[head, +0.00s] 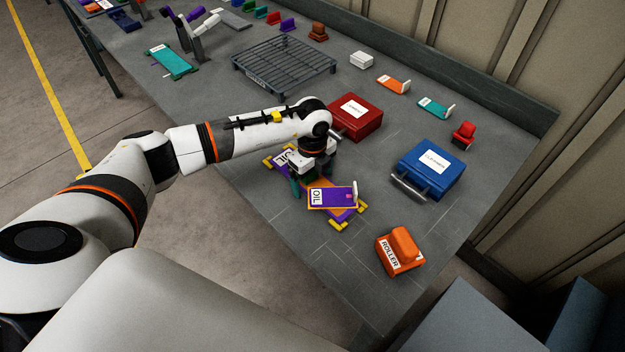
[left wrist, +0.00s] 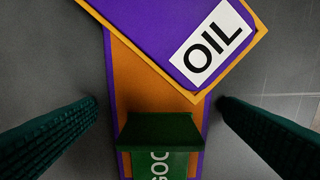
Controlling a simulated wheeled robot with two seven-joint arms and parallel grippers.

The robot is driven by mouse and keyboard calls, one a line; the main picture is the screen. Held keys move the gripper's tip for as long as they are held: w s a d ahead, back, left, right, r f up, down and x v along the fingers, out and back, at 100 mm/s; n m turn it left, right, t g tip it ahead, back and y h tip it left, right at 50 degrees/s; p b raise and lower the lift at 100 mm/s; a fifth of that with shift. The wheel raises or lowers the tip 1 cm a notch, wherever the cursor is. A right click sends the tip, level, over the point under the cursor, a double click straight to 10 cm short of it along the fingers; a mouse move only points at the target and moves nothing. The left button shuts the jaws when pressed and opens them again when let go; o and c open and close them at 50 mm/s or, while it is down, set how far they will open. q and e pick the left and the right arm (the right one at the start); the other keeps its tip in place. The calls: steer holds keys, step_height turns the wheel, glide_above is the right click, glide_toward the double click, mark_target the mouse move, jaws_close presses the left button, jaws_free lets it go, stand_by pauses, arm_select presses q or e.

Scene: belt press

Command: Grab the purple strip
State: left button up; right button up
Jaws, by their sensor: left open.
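A purple strip (head: 330,196) with an orange edge, a white OIL label and a small upright tab lies tilted across a longer orange-and-purple piece with yellow corners (head: 346,218). In the left wrist view the purple strip (left wrist: 165,30) fills the top, beyond my fingers. My left gripper (head: 311,181) is open above the longer piece, beside the strip's labelled end. In the left wrist view my gripper's fingers (left wrist: 158,104) stand apart on either side of the orange surface. A green block with a partly cut-off label (left wrist: 160,135) is between them, not visibly gripped. My right gripper is not in view.
A red box (head: 357,118) stands close behind my left gripper. A blue box (head: 428,170) is to the right, and an orange ROLLER block (head: 400,250) is near the front edge. A dark rack (head: 284,66) and several small coloured pieces lie farther back.

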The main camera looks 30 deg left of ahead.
arm_select(q)
steer(key=shift+c, duration=1.1)
steer(key=shift+r, duration=0.1)
steer(key=c, duration=1.1)
steer(key=shift+o, duration=0.2)
step_height(320, 180, up, 9)
steer(key=shift+f+b, duration=0.1)
steer(key=shift+b, duration=1)
steer(key=shift+r, duration=0.6)
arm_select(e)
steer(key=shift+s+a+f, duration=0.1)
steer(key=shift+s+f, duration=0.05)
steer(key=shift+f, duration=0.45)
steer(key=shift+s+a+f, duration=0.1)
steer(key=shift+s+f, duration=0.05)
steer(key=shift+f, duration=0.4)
